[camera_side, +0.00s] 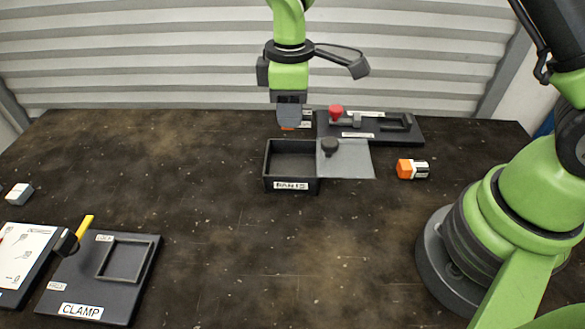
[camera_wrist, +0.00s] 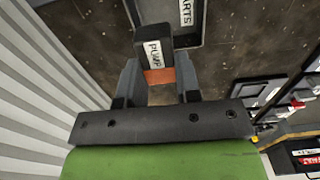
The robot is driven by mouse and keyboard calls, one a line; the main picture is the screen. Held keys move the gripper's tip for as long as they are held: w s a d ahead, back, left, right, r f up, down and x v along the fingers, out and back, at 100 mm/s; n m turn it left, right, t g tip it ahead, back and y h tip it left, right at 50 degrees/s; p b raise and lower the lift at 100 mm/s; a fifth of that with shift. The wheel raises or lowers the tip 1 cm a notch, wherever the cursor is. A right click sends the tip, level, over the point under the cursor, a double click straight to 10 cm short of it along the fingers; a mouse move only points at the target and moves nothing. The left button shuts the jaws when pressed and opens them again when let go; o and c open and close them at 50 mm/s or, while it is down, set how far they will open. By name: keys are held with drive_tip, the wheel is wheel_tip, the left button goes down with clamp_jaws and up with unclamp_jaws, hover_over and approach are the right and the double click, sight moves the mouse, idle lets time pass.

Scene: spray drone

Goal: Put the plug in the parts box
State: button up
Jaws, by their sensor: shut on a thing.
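My gripper (camera_side: 289,118) hangs at the back of the table, just behind the parts box. In the wrist view my gripper (camera_wrist: 158,76) is shut on the plug (camera_wrist: 153,52), a dark block labelled PUMP with an orange band between the fingers.
A grey plate with a black knob (camera_side: 345,160) lies against the box's right side. An orange, white and black block (camera_side: 411,169) lies further right. A black fixture with a red knob (camera_side: 370,126) stands behind. The clamp board (camera_side: 90,295) is front left. The table's middle is clear.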

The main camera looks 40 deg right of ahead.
hover_over(286, 171)
wheel_tip(286, 171, down, 5)
drive_tip(key=shift+r, duration=0.1)
drive_tip(key=shift+f, duration=2.6)
drive_tip(key=o, duration=1)
drive_tip(key=shift+f, duration=0.15)
wheel_tip(286, 171, up, 12)
drive_tip(key=shift+r, duration=0.25)
